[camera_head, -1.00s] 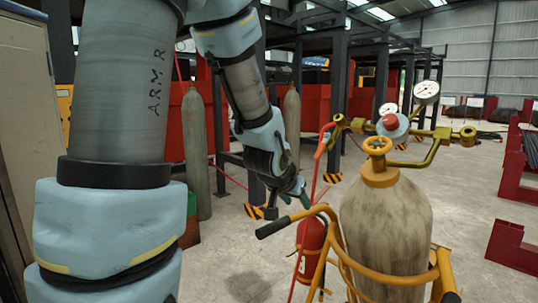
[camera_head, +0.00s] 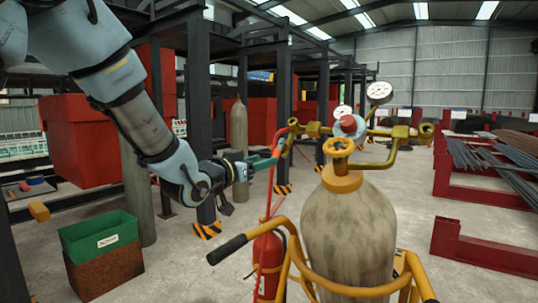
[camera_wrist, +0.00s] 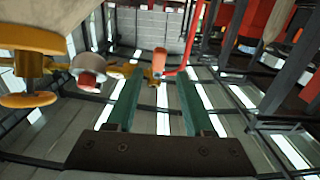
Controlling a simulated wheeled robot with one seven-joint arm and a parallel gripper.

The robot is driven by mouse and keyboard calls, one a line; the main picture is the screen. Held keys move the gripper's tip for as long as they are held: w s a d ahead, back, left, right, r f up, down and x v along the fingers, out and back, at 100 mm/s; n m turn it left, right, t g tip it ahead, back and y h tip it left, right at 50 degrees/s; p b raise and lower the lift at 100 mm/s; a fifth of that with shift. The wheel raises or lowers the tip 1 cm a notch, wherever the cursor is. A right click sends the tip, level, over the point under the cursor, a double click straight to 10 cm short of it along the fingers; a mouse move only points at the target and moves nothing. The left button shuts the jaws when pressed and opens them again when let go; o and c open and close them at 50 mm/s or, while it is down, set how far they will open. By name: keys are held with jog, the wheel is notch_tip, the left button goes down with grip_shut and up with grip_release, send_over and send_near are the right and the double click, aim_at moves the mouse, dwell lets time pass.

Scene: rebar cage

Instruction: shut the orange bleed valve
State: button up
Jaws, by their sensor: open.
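In the wrist view an orange block-shaped part (camera_wrist: 159,60), probably the same lever, shows just beyond and between my fingertips. My gripper (camera_head: 277,157) has green fingers and points right, just below and left of the lever. In the wrist view my gripper (camera_wrist: 160,76) is open, with nothing held between its fingers. I cannot tell whether the fingers touch the lever. How far the valve is turned is unclear.
A tall gas cylinder (camera_head: 348,235) with a yellow handwheel (camera_head: 338,147) stands in a yellow trolley (camera_head: 285,232). Gauges (camera_head: 379,92) rise above the manifold. A dark post (camera_head: 284,100) stands behind.

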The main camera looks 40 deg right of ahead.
aim_at(275, 155)
jog(key=p+x, duration=0.2)
jog(key=x, duration=0.4)
jog(key=shift+d, duration=0.35)
grip_shut()
dwell(1.1)
